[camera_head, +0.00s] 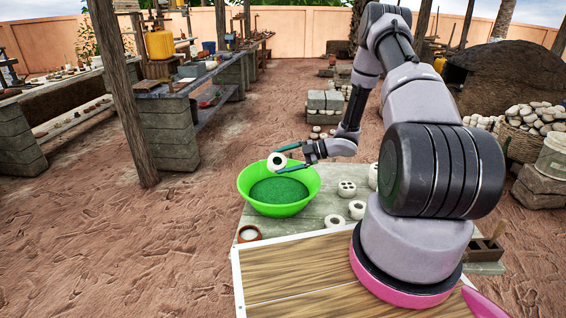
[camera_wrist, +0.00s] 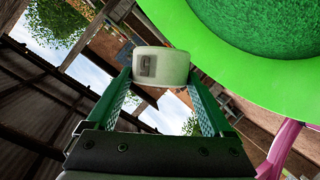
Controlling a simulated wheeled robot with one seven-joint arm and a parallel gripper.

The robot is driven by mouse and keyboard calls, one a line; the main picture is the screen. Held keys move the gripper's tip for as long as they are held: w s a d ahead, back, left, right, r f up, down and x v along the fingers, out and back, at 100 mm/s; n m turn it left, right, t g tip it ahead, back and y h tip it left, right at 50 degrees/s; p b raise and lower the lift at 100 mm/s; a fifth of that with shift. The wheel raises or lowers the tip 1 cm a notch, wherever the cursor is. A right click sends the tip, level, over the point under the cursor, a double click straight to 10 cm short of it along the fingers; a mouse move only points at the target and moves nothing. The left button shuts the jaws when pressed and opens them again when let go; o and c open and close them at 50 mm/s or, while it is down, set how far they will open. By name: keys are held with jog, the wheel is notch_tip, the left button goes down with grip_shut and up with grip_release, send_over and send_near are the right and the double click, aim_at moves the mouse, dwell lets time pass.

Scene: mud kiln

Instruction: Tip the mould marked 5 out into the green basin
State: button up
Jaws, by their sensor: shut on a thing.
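My gripper (camera_head: 291,158) is shut on a white round mould (camera_head: 277,163) and holds it above the far rim of the green basin (camera_head: 250,190). The mould lies tilted on its side, with a dark round hole facing the head camera. In the wrist view the mould (camera_wrist: 160,66) sits between the two green fingers. The basin (camera_wrist: 228,50) fills the upper right of the wrist view. Its floor looks dark green and grainy; I see no separate piece in it.
The basin stands on a grey table (camera_head: 313,207) with several other white moulds (camera_head: 346,189) to its right. A small brown bowl with pale contents (camera_head: 249,233) stands in front of it. A wooden post (camera_head: 125,90) rises at the left. The ground between is clear.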

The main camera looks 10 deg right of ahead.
jog(key=m+g, duration=0.2)
jog(key=shift+r+m+h, duration=0.3)
jog(key=shift+r, duration=0.05)
jog(key=shift+r+m+g, duration=0.25)
jog(key=shift+m+g, duration=0.65)
jog(key=shift+m, duration=0.2)
